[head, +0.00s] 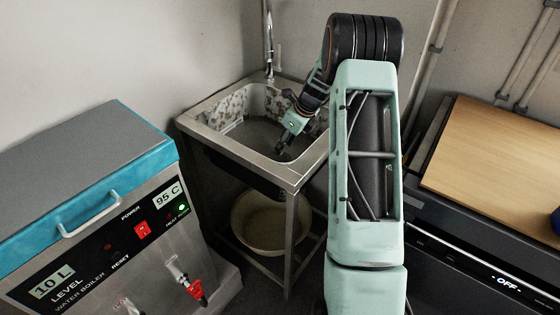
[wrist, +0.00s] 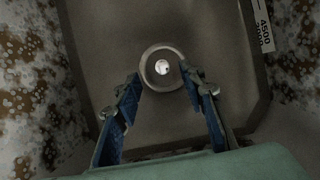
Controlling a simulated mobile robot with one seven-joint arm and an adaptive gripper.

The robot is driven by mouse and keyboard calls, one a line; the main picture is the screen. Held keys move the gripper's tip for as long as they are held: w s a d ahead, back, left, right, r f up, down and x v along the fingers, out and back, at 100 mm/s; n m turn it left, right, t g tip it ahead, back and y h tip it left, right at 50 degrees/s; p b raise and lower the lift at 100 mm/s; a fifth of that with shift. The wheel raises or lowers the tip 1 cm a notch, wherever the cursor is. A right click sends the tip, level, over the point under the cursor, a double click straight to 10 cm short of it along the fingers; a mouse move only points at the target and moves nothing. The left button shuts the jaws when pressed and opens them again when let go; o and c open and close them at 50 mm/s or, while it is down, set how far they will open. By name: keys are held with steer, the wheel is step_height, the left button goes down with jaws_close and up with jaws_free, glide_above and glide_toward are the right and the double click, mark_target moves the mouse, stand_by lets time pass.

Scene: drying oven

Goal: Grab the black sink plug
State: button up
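The metal sink (head: 245,155) stands in the middle of the head view, and my gripper (head: 283,146) reaches down into its basin. In the wrist view my gripper (wrist: 162,80) is open, with one blue-padded finger on each side and nothing seen held between them. A round fitting (wrist: 147,66) with a dark inner ring and a bright centre lies on the basin floor, between and just beyond the fingertips. I cannot tell whether it is the black sink plug or the open drain. No clearly black plug shows in either view.
The stained basin walls (wrist: 40,90) rise close around my gripper. A tap (head: 268,40) stands behind the sink. A bowl (head: 270,220) sits on the shelf below. A water boiler (head: 90,215) is at left, and a wooden board (head: 495,165) on a dark appliance is at right.

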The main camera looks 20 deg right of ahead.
mark_target(280, 157)
steer(key=b+x, duration=0.1)
steer(key=x, duration=0.3)
steer(key=shift+w+d+f, duration=0.1)
steer(key=shift+w+f, duration=0.05)
steer(key=shift+f, duration=0.15)
jaws_close()
